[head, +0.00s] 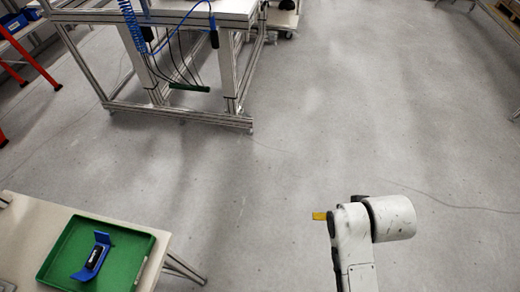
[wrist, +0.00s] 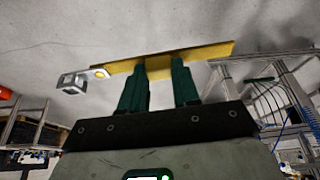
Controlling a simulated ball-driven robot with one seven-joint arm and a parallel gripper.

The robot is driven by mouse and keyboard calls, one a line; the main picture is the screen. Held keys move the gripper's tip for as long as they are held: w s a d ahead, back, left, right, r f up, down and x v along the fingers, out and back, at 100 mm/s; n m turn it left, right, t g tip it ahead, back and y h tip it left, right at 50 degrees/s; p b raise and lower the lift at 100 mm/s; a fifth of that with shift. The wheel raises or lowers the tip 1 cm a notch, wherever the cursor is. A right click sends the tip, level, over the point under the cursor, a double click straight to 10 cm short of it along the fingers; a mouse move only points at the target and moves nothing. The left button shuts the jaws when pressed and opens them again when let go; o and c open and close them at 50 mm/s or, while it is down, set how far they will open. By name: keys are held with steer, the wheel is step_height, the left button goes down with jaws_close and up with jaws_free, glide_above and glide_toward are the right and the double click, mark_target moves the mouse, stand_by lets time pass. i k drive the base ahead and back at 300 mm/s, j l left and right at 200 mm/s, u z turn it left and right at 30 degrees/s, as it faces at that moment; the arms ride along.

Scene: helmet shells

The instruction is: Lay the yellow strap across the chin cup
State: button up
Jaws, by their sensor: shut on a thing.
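The yellow strap (wrist: 208,52) runs across the tips of my gripper's two green fingers (wrist: 159,72) in the wrist view, with a grey metal buckle (wrist: 78,81) at its left end. My gripper is shut on the strap. In the head view only a short yellow end of the strap (head: 319,215) shows beside my arm, over open floor; my fingers are hidden there. A blue holder with raised ends (head: 101,240) and a black piece (head: 95,257) in it sits in a green tray at the lower left, well apart from the strap. I take this to be the chin cup, but cannot tell which part.
The green tray (head: 51,266) lies on a pale table (head: 27,208) at the lower left. A metal-framed workbench (head: 180,112) with hanging blue hose and cables stands at the back. A red stand (head: 28,58) is at the far left. The grey floor between is clear.

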mark_target(103, 246)
steer(key=i+l+u, duration=0.1)
steer(key=u, duration=0.35)
steer(key=i+l+u, duration=0.25)
steer(key=u, duration=0.2)
steer(key=i+l+u, duration=0.15)
steer(key=u, duration=0.3)
steer(key=i+l+u, duration=0.1)
steer(key=l+u, duration=0.55)
steer(key=u, duration=0.25)
